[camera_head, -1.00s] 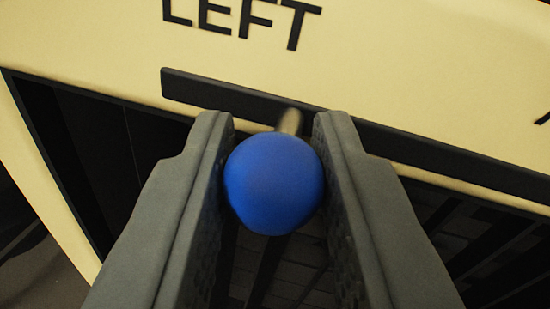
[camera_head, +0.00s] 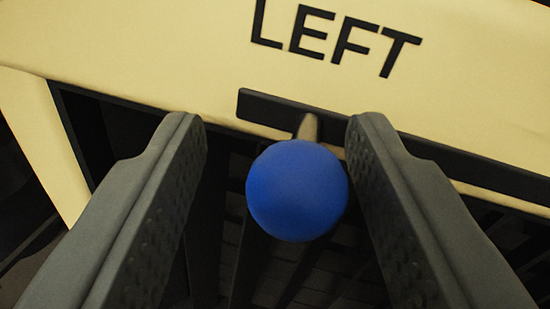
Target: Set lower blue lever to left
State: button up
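The blue lever has a round blue knob (camera_head: 297,190) on a short metal stem (camera_head: 308,127). The stem comes out of a dark horizontal slot (camera_head: 268,108) in a cream panel, a little right of the slot's left end. The black word LEFT (camera_head: 335,38) is printed above the slot. My gripper (camera_head: 277,122) is open, with one finger on each side of the knob. The knob is close to the right finger; I cannot tell whether they touch. A clear gap separates it from the left finger.
The cream panel (camera_head: 130,75) fills the top of the view, and the slot continues to the right behind my right finger. Below the panel edge is a dark recess with slats. A cream post (camera_head: 42,140) stands at the left.

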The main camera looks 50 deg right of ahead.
jog(key=v, duration=1.7)
jog(key=shift+s+a, duration=0.15)
jog(key=shift+a, duration=0.05)
jog(key=s+d+r+n+t+y, duration=0.15)
jog(key=s+d+r, duration=0.25)
jog(key=r, duration=0.4)
jog(key=s+d+r+t+y, duration=0.3)
jog(key=d+r, duration=0.1)
jog(key=r, duration=0.4)
jog(key=s+d+r+n+t+y, duration=0.25)
jog(key=s+d+r+y, duration=0.25)
jog(key=s+r, duration=0.55)
jog(key=s+d+f+n+y, duration=0.1)
jog(key=s+d+n+y, duration=0.2)
jog(key=s, duration=1.6)
jog(key=s+d+f+g, duration=0.1)
jog(key=s+d+f, duration=0.1)
jog(key=s+f, duration=0.2)
jog(key=s+d+f+g, duration=0.1)
jog(key=s+d+f, duration=0.2)
jog(key=s, duration=0.8)
jog(key=shift+f+m+g, duration=0.3)
jog(key=shift+f+g, duration=0.1)
jog(key=shift+f, duration=0.15)
